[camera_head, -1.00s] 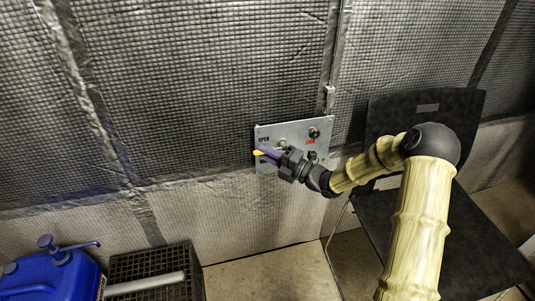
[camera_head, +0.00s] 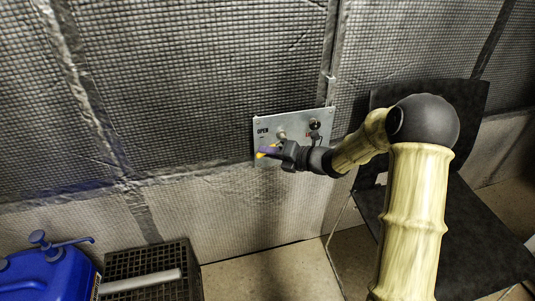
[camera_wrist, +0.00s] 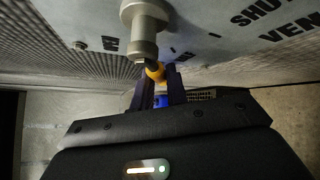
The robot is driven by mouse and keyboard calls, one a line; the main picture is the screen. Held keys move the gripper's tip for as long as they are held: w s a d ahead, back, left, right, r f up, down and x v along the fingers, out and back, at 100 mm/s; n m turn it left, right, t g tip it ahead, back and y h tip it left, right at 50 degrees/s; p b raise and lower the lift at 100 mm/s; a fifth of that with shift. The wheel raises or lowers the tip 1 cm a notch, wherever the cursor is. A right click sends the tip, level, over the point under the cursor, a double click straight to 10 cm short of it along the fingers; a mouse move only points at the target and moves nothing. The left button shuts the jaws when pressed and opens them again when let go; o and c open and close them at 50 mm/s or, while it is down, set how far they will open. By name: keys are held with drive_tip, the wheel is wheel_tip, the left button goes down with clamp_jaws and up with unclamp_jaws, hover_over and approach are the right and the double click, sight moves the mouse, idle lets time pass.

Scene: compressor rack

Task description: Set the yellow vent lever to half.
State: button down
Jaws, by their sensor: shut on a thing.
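The yellow vent lever (camera_head: 261,155) shows as a small yellow tip at the lower left of the grey wall panel (camera_head: 293,119). In the wrist view its yellow part (camera_wrist: 155,72) lies between my dark purple fingers, just beyond the grey pivot hub (camera_wrist: 147,30). My gripper (camera_head: 269,151) is shut on the lever, reaching in from the right; its fingers also show in the wrist view (camera_wrist: 161,88). The lever points left and down from the hub (camera_head: 281,134). My gripper hides part of the lever and the panel's lower markings.
A black key-like knob (camera_head: 315,124) sits at the panel's upper right. A black chair (camera_head: 425,100) stands close behind my arm on the right. A blue jerrycan (camera_head: 45,270) and a black crate (camera_head: 150,265) are on the floor at lower left.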

drive_tip(key=shift+w+d+f+n+h+b, duration=0.1)
drive_tip(key=shift+d+f+n+h+b, duration=0.2)
drive_tip(key=shift+h, duration=0.2)
drive_tip(key=shift+w+d+f+n+h+b, duration=0.1)
drive_tip(key=shift+f+n+h+b, duration=0.15)
drive_tip(key=shift+n+h, duration=0.2)
drive_tip(key=c, duration=1.4)
unclamp_jaws()
drive_tip(key=p+v, duration=0.4)
drive_tip(key=v, duration=1.3)
drive_tip(key=shift+d+r+p, duration=0.1)
drive_tip(key=shift+r+p, duration=0.2)
drive_tip(key=shift+p, duration=0.05)
